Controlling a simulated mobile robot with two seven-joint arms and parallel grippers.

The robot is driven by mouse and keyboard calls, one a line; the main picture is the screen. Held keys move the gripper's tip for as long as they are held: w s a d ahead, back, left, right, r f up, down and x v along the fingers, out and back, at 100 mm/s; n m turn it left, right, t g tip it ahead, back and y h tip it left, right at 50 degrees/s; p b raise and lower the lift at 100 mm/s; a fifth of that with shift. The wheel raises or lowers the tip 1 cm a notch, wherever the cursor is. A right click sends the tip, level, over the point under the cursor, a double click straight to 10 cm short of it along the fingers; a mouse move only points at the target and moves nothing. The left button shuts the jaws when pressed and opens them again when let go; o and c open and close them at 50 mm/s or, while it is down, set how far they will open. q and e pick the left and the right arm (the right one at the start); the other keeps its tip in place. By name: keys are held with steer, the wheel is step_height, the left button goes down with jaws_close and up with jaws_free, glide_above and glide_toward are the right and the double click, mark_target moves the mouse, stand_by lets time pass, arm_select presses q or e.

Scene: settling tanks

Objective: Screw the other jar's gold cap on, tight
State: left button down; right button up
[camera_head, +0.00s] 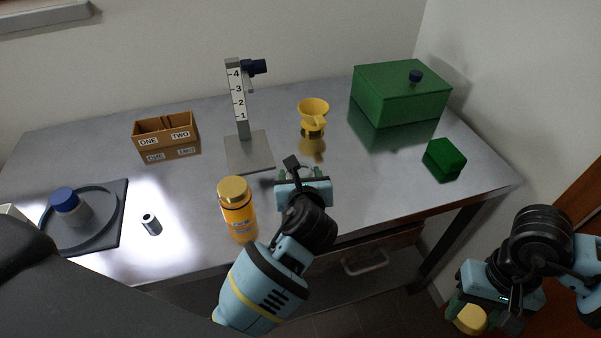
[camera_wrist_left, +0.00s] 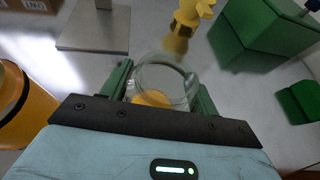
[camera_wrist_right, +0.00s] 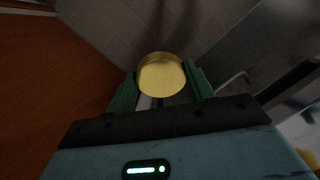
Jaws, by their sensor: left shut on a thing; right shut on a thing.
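My left gripper (camera_head: 300,176) is over the table's front part. In the left wrist view it is shut on an open clear glass jar (camera_wrist_left: 165,78) with something orange low inside; its mouth shows no cap. The head view mostly hides this jar behind the gripper. My right gripper (camera_head: 474,316) is beyond the table's right front edge, low, shut on a gold cap (camera_head: 470,320). The cap also shows between the fingers in the right wrist view (camera_wrist_right: 161,76). Another jar (camera_head: 238,212), orange, stands left of my left gripper with a gold cap (camera_head: 234,189) on top.
A stand with numbers (camera_head: 240,105), a yellow funnel-like cup (camera_head: 313,112), a green box (camera_head: 400,95) and a small green block (camera_head: 444,158) stand behind. A labelled brown box (camera_head: 166,135), a small cylinder (camera_head: 151,224) and a blue-capped bottle (camera_head: 70,206) are left.

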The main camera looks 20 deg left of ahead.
arm_select(q)
steer(key=shift+r, duration=0.15)
arm_select(e)
steer(key=shift+r, duration=0.2)
arm_select(q)
steer(key=shift+c, duration=2)
jaws_free()
steer(key=shift+f, duration=0.2)
